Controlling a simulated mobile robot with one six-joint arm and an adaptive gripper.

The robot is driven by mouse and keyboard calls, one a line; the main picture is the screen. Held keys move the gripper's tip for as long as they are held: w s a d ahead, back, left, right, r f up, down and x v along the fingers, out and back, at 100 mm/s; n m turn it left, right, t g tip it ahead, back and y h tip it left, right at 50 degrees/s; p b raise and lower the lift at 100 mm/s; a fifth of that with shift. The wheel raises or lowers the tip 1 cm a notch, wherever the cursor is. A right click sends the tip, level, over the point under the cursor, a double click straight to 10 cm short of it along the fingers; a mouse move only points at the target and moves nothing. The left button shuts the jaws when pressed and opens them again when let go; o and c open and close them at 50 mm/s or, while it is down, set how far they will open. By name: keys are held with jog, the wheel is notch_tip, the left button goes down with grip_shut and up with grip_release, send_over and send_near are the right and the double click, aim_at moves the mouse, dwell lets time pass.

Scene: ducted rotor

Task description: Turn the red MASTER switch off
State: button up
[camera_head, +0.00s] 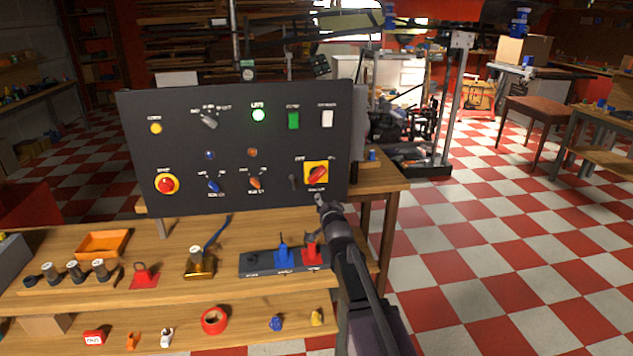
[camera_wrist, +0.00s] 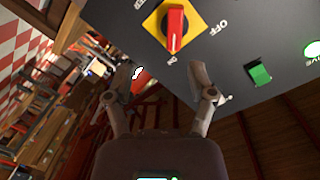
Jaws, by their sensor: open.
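The red MASTER switch (camera_head: 317,174) is a rotary handle on a yellow square plate at the lower right of the black panel (camera_head: 230,135). In the wrist view the red switch (camera_wrist: 175,28) is at the top. One end of its handle lies by the ON label, and the OFF label is off to its right. My gripper (camera_head: 322,203) is just below the switch in the head view. In the wrist view my gripper (camera_wrist: 166,80) is open, with its two fingers apart and nothing between them. The fingertips are short of the handle, with a visible gap.
The wooden bench (camera_head: 215,283) below holds an orange tray (camera_head: 103,243) and a grey block with blue and red levers (camera_head: 285,260).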

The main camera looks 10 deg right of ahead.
aim_at(317, 177)
jog(key=shift+w+a+r+m+t, duration=0.15)
jog(key=shift+w+r+m+t, duration=0.25)
jog(key=shift+r+t, duration=0.3)
jog(key=shift+w, duration=0.15)
jog(key=w, duration=1.3)
jog(key=shift+w, duration=0.35)
grip_shut()
jog(key=shift+a, duration=0.15)
jog(key=shift+r, duration=0.1)
